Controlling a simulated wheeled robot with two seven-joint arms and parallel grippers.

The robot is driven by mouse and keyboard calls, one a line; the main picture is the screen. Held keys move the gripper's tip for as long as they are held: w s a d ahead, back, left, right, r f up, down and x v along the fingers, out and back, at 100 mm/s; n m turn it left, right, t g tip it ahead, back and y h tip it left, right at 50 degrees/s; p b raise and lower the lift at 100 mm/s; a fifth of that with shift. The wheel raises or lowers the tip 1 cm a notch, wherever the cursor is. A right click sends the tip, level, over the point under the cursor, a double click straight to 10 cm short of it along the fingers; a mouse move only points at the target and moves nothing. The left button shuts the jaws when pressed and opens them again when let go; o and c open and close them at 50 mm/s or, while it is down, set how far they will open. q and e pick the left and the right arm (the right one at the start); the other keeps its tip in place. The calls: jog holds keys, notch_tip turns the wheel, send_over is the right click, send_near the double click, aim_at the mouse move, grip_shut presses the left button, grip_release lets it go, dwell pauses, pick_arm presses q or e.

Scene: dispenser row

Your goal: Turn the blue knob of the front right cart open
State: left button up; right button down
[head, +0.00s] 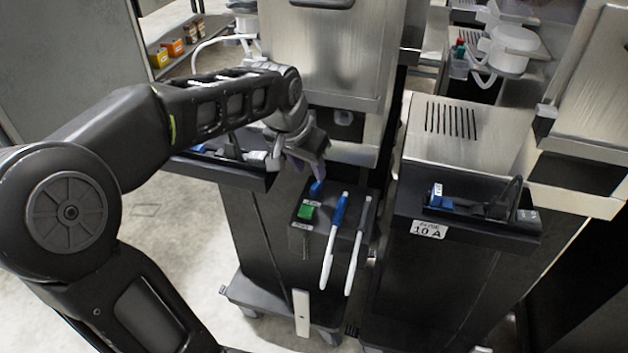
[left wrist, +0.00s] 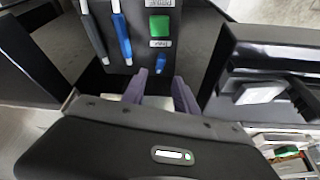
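The blue knob (head: 317,188) sits on the dark front panel of the middle cart (head: 265,240), next to a green switch (head: 307,211). The knob also shows in the left wrist view (left wrist: 161,63), with the green switch (left wrist: 160,25) beyond it. My left gripper (head: 314,176) reaches down from the left, its fingers close to the knob. In the left wrist view its two purple fingers (left wrist: 160,78) are apart, with the knob seen between and just beyond their tips. I cannot tell whether they touch it. My right gripper is not in view.
A black tray (head: 215,170) juts out left of the panel. Another dark cart labelled 10 A (head: 428,229) stands at the right.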

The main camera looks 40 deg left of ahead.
aim_at(316, 184)
pick_arm(q)
jog(key=x, duration=0.7)
jog(key=shift+f, duration=0.2)
grip_shut()
dwell(0.4)
